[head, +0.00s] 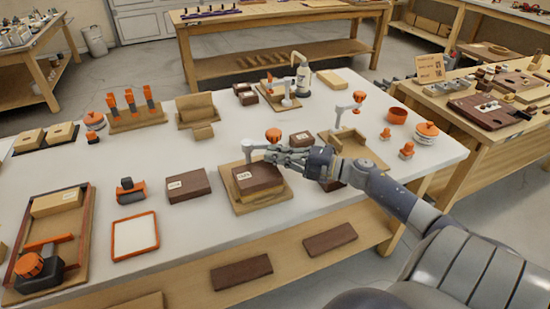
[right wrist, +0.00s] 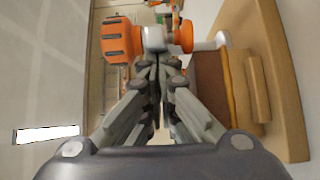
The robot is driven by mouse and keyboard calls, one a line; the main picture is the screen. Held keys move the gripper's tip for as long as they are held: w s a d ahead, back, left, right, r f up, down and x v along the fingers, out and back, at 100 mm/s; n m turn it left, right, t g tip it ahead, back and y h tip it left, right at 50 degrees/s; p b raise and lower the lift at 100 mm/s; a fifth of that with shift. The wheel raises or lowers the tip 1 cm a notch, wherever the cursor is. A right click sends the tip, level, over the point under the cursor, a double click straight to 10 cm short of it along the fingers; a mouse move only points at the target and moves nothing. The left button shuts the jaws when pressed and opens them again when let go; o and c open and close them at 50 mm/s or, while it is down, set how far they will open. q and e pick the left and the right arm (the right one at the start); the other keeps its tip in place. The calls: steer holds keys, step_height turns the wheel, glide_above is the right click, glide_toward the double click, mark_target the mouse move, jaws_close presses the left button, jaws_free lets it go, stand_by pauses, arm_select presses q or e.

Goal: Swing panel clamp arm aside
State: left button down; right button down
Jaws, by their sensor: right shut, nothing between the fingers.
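The panel clamp is a pale post and arm (head: 250,146) with an orange knob (head: 273,134) on the arm's end. It stands at the back left of a wooden base board (head: 233,196). A dark brown panel (head: 257,178) with a white label lies on the board. My right gripper (head: 271,154) is shut and empty, just below the knob and above the panel's back edge. In the right wrist view, the closed fingertips (right wrist: 155,64) sit right by the orange knob (right wrist: 119,40) and pale arm (right wrist: 214,42); contact cannot be told. My left gripper is not in view.
A brown block (head: 187,185) lies left of the board. Another clamp (head: 347,106) stands on a fixture at the right, behind my forearm. A spray bottle (head: 302,75) stands farther back. The bench in front of the board is clear.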

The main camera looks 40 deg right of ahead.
steer(key=shift+w+d, duration=0.65)
steer(key=shift+d, duration=0.3)
steer(key=shift+d+r, duration=0.1)
steer(key=shift+d, duration=0.05)
steer(key=shift+w+d+r, duration=0.1)
steer(key=shift+d+r, duration=0.1)
steer(key=shift+d, duration=0.05)
steer(key=v, duration=1.2)
steer(key=shift+a+f, duration=0.3)
steer(key=shift+a, duration=0.05)
